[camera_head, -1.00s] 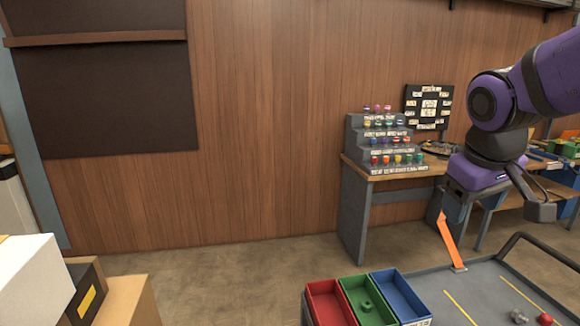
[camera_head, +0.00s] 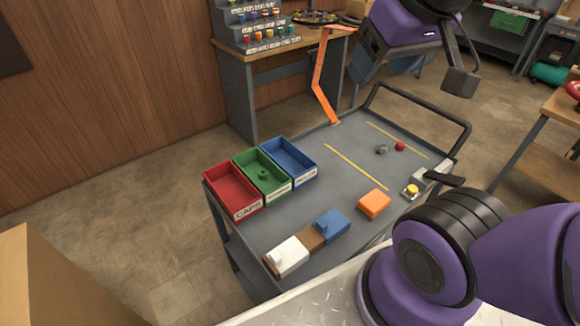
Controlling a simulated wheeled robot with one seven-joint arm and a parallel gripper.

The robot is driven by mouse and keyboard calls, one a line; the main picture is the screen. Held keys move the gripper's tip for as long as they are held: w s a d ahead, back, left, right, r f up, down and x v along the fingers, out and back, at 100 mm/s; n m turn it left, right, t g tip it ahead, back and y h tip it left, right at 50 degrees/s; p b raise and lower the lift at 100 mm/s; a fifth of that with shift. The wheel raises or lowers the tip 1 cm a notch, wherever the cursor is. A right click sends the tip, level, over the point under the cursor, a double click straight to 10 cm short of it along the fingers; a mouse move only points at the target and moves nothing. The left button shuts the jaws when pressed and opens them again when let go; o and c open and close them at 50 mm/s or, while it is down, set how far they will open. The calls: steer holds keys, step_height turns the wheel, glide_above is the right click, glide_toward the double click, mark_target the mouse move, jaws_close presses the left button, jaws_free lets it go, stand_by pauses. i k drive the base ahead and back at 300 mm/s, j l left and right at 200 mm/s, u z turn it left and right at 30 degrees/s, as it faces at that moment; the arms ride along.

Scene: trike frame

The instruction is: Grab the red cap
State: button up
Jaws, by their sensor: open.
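A small red cap (camera_head: 400,146) lies on the grey cart top (camera_head: 345,205), close to the yellow line on its right side. A small grey metal piece (camera_head: 381,149) lies just left of it. My gripper (camera_head: 414,72) hangs from my purple arm at the upper right, open and above the far end of the cart. It is apart from the cap, and no object shows between its fingers.
Red (camera_head: 233,190), green (camera_head: 262,172) and blue (camera_head: 289,161) bins stand at the cart's left. An orange block (camera_head: 373,203), a blue-and-white row of blocks (camera_head: 288,254) and an upright orange strip (camera_head: 321,80) are other obstacles. A black rail (camera_head: 420,108) edges the far side.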

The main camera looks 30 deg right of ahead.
mark_target(400, 146)
steer(key=k+l, duration=0.1)
steer(key=l, duration=1.85)
